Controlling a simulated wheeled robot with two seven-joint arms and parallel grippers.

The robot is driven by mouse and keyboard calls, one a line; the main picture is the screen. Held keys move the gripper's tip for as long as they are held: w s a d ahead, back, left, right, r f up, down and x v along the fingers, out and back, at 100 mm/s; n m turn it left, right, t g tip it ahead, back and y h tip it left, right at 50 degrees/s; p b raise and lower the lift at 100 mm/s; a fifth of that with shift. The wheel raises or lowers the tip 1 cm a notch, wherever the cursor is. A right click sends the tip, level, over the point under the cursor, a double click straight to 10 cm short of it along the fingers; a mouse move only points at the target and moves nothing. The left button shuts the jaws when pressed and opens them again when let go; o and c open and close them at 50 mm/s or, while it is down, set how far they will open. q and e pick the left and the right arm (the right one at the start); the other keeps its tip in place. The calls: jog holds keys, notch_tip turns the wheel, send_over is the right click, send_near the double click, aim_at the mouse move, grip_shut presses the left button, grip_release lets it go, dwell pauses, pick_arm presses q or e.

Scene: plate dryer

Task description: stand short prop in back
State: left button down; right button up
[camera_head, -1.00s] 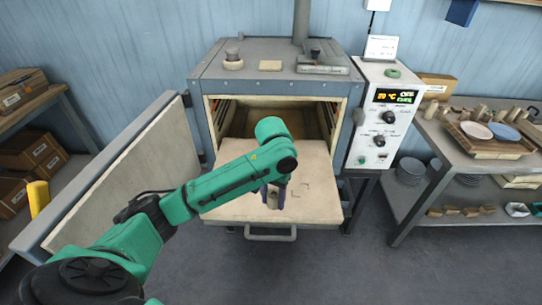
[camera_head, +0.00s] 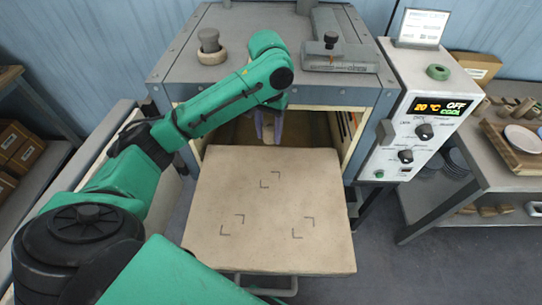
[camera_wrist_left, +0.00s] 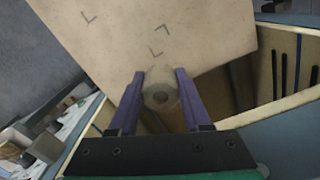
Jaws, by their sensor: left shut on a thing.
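A short, pale cylindrical prop (camera_wrist_left: 161,92) with a dark hole in its end is held between the purple fingers of my left gripper (camera_wrist_left: 158,78) in the left wrist view. In the head view the left gripper (camera_head: 268,128) points down at the kiln's mouth, beyond the back edge of the shelf, and the prop (camera_head: 268,137) shows small between its fingers. The pulled-out beige shelf (camera_head: 265,210) carries dark corner marks: a back mark (camera_head: 270,180) and two front marks. No prop stands on the shelf. My right gripper is not in view.
The kiln's roof (camera_head: 260,75) and front frame are close to my left forearm. The open door (camera_head: 90,170) stands at the left, and the control box (camera_head: 425,110) at the right. A side table (camera_head: 500,165) with plates and props is farther right.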

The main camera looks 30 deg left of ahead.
pick_arm(q)
jog(key=shift+w+a+f, duration=0.25)
jog(key=shift+w+f, duration=0.2)
jog(key=shift+w, duration=0.1)
jog(key=shift+s+d+f+b, duration=0.1)
jog(key=shift+f+b, duration=0.2)
jog(key=shift+f, duration=0.15)
jog(key=shift+s+d+f+b, duration=0.1)
jog(key=shift+f+b, duration=0.15)
jog(key=shift+f, duration=0.15)
notch_tip(320, 180, down, 6)
jog(key=s+f+p, duration=0.1)
jog(key=s, duration=0.1)
send_over(269, 180)
notch_tip(269, 180, down, 4)
jog(key=shift+f, duration=0.25)
notch_tip(269, 180, down, 4)
jog(key=shift+d+f, duration=0.1)
jog(key=shift+f, duration=0.1)
jog(key=shift+s+f, duration=0.1)
jog(key=shift+f, duration=0.4)
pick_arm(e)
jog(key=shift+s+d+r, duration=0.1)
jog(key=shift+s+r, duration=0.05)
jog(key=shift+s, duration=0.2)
pick_arm(q)
jog(key=shift+c, duration=1.8)
grip_release()
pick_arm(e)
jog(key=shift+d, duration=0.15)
